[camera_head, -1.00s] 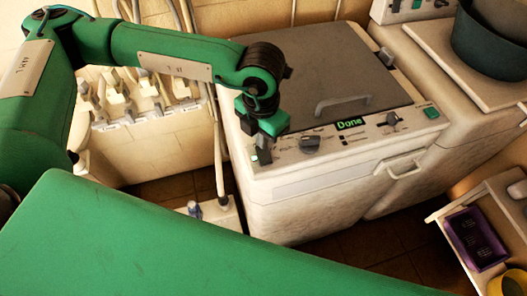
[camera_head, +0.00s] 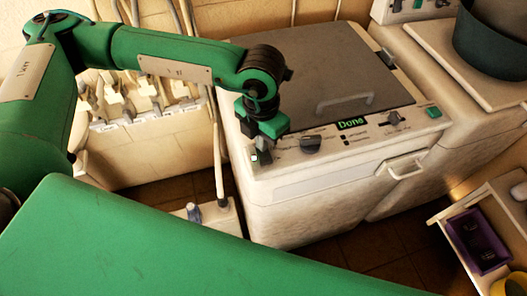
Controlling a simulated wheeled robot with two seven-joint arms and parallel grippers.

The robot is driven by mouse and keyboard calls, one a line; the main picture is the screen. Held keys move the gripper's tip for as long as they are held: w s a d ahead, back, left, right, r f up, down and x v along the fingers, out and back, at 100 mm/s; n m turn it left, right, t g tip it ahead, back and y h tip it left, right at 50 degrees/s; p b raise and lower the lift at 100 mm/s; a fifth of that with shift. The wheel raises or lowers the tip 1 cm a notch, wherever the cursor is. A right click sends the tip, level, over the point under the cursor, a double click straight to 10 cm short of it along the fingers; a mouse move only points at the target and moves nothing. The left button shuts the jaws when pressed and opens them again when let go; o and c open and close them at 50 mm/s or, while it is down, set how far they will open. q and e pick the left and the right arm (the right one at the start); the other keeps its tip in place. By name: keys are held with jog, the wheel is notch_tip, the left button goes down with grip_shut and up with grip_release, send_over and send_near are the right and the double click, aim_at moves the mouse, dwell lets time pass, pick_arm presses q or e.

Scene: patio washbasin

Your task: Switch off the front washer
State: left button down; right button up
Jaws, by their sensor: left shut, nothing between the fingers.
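The front washer (camera_head: 330,190) is a white machine with a grey lid (camera_head: 330,70) that is closed. Its panel has a lit green display (camera_head: 352,124) reading "Done", a dark knob (camera_head: 311,144), another dial (camera_head: 392,118) and a green button (camera_head: 433,112). A small switch (camera_head: 262,157) sits at the panel's left end, with a light patch on its left side. My left gripper (camera_head: 263,146) is shut and empty, pointing down right at this switch; I cannot tell whether it touches. My right gripper is not in view.
A second machine with a dark green tub (camera_head: 492,40) stands behind at the right. An open drawer (camera_head: 462,250) with a purple tray (camera_head: 478,240) is at the lower right. A row of taps or valves (camera_head: 130,95) is behind my left arm. A pipe (camera_head: 217,150) runs beside the washer.

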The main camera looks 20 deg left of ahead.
pick_arm(q)
jog(key=shift+r, duration=0.1)
jog(key=shift+r+p, duration=0.5)
jog(key=shift+r, duration=1.5)
jog(key=shift+r+p, duration=0.3)
jog(key=shift+r, duration=1.05)
